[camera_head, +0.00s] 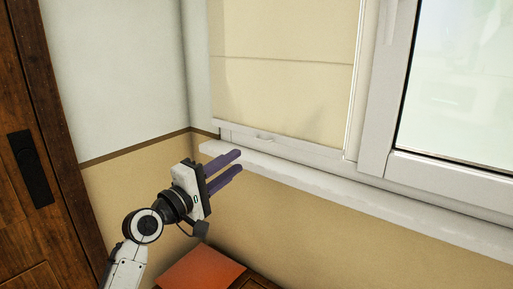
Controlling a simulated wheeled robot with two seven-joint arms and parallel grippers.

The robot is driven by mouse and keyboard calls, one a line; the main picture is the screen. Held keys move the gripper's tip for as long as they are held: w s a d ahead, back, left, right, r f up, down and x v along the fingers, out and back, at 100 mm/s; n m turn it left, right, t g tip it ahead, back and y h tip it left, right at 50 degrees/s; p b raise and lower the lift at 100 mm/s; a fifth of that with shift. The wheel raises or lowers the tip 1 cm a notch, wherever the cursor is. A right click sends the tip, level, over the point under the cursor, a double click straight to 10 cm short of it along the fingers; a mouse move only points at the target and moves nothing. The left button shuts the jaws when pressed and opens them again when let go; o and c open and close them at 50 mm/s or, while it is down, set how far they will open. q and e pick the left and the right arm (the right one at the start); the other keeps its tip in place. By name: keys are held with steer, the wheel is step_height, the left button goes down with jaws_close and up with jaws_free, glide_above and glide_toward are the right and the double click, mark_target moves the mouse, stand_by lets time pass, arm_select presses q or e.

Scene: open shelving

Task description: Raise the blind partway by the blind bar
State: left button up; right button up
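The cream blind (285,85) hangs over the left part of the window, lowered almost to the sill. No contact with the bar shows. My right gripper is not in view.
The white window sill (400,205) juts out under the blind and window. A white-framed window pane (455,90) is at right. A wooden door (25,110) stands at left. An orange-red surface (205,270) lies below my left gripper.

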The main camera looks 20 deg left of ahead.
arm_select(q)
steer(key=r+x, duration=0.1)
steer(key=x, duration=0.9)
steer(key=shift+w, duration=0.2)
steer(key=shift+c, duration=0.4)
jaws_close()
stand_by(0.8)
